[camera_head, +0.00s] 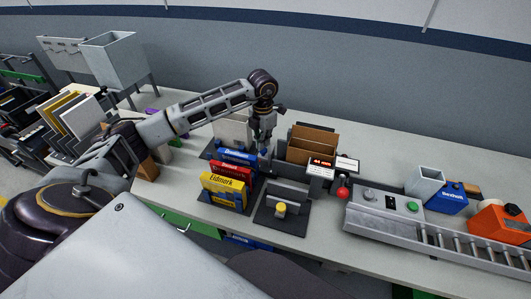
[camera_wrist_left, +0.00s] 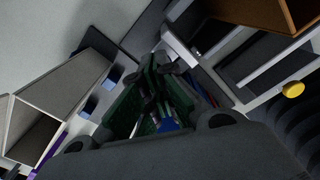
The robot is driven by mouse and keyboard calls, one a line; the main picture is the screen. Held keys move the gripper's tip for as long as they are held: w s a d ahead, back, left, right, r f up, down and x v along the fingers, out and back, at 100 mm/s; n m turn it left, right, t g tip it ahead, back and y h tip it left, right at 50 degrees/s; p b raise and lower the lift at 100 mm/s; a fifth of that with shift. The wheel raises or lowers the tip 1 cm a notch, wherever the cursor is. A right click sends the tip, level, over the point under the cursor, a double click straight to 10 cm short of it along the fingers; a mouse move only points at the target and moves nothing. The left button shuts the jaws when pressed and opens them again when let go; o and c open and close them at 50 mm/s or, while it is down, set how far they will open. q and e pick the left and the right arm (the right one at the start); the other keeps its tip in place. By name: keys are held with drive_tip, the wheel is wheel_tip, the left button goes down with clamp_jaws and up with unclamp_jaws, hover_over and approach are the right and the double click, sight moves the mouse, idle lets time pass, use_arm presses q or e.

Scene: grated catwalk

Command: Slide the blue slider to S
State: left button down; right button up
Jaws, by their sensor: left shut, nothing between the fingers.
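My left gripper (camera_head: 264,150) points down just behind and to the right of the blue box, with its fingers closed and empty. In the left wrist view the fingers (camera_wrist_left: 160,95) fill the middle. A small blue patch (camera_wrist_left: 168,125) shows by them; I cannot tell whether it is the blue slider or part of a box. In the head view a dark fixture (camera_head: 268,216) carries a yellow knob (camera_head: 281,208), which also shows in the left wrist view (camera_wrist_left: 292,89). I cannot make out a blue slider or an S mark for certain. My right gripper is out of view.
Blue (camera_head: 236,156), red (camera_head: 231,171) and yellow (camera_head: 223,190) boxes stand left of the fixture. A brown divided bin (camera_head: 312,139), a red-lit display (camera_head: 321,162) and a red ball (camera_head: 343,194) are to its right. A roller conveyor (camera_head: 450,244) lies further right.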

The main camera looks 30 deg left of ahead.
use_arm(q)
drive_tip(key=shift+f+b, duration=0.6)
drive_tip(key=shift+f, duration=0.25)
idle(0.5)
drive_tip(key=shift+w+d+f, duration=0.15)
drive_tip(key=shift+d, duration=1.05)
idle(1.0)
drive_tip(key=shift+w+d+f, duration=0.1)
drive_tip(key=shift+w+d, duration=0.05)
drive_tip(key=shift+d, duration=0.5)
drive_tip(key=shift+w+d, duration=0.1)
drive_tip(key=shift+d, duration=0.55)
idle(1.0)
idle(0.3)
wheel_tip(320, 180, up, 7)
drive_tip(key=p, duration=0.3)
drive_tip(key=shift+w+f, duration=0.2)
idle(0.6)
drive_tip(key=shift+a, duration=0.1)
idle(0.3)
